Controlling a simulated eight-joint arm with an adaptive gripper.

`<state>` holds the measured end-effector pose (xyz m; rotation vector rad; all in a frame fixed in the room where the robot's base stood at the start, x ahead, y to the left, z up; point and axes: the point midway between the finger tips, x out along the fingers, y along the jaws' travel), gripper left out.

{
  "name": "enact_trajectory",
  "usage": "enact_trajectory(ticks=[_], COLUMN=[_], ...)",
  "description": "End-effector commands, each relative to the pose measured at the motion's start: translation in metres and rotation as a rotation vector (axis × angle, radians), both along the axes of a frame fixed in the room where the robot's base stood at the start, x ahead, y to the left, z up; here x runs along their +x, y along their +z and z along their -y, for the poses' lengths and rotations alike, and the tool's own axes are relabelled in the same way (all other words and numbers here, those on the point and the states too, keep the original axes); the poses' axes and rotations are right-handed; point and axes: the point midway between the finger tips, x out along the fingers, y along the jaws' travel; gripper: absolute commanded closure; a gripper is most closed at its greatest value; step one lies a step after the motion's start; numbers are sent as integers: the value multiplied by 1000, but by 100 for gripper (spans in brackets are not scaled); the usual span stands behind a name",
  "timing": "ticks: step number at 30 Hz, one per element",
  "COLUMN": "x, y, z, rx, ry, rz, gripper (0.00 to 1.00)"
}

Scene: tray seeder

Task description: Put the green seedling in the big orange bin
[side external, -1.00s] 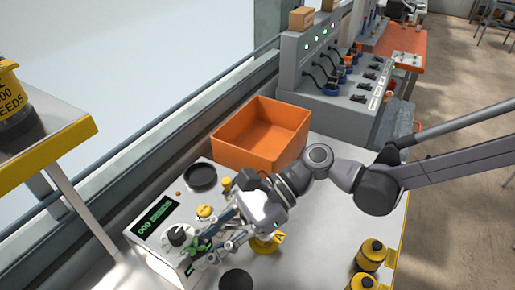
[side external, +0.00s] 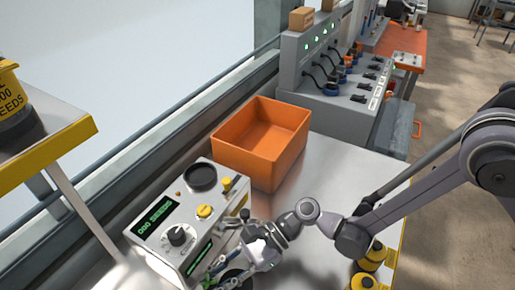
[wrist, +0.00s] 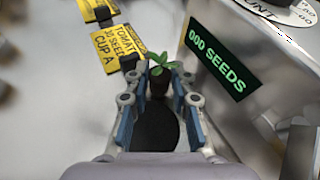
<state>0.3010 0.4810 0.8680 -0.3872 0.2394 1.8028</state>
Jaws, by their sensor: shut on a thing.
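The green seedling (wrist: 160,64) with its dark soil plug is between the fingertips of my gripper (wrist: 158,88) in the wrist view. The fingers are shut on it. In the side view my gripper (side external: 222,281) is low at the bottom edge, in front of the seed counter, and a bit of the seedling's green (side external: 207,283) shows there, partly hidden by the fingers. The big orange bin (side external: 240,162) stands farther back, beyond the counter, apart from my gripper. Its visible inside looks empty.
The grey seed counter (side external: 150,243) with its display and knobs stands between the gripper and the bin's left side. A black round pad (wrist: 155,130) lies below the gripper. Yellow-lidded jars (side external: 372,257) stand at the right table edge. Table right of the bin is clear.

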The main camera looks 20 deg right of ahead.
Motion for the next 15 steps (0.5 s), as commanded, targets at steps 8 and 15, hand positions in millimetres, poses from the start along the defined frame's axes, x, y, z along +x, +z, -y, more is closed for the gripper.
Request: enact_trajectory(ticks=[8, 15], x=[0, 0], y=[-5, -7], z=[0, 0], rx=[0, 0], ry=[0, 0], rz=[0, 0], gripper=[98, 68])
